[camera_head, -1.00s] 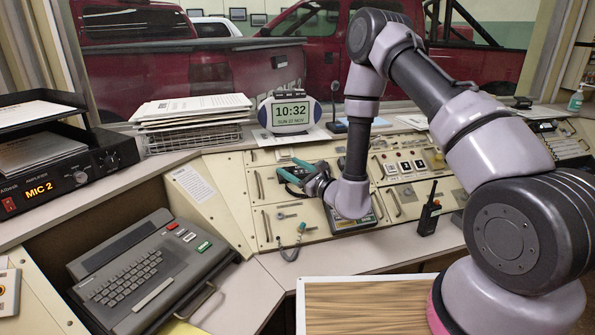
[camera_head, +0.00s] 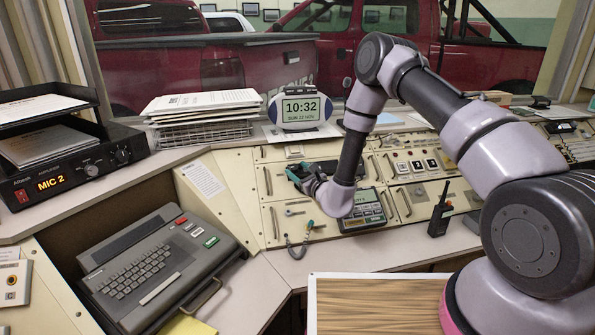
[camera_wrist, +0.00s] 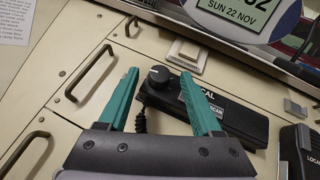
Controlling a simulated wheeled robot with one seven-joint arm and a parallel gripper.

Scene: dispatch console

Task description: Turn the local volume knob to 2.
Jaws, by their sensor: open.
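The local volume knob (camera_wrist: 159,75) is a small black knob with a light mark on top. It stands at the left end of a black unit labelled LOCAL (camera_wrist: 232,122) in the wrist view. My gripper (camera_wrist: 158,73) is open, with one teal fingertip on each side of the knob and visible gaps at both sides. I cannot tell whether the tips are down at the knob's height. In the head view my gripper (camera_head: 293,172) is over the upper left of the cream console panel (camera_head: 240,185), and the knob is hidden there. The scale around the knob is not readable.
A football-shaped clock (camera_head: 300,109) stands behind the unit. Drawer handles (camera_wrist: 91,73) protrude from the panel to the left.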

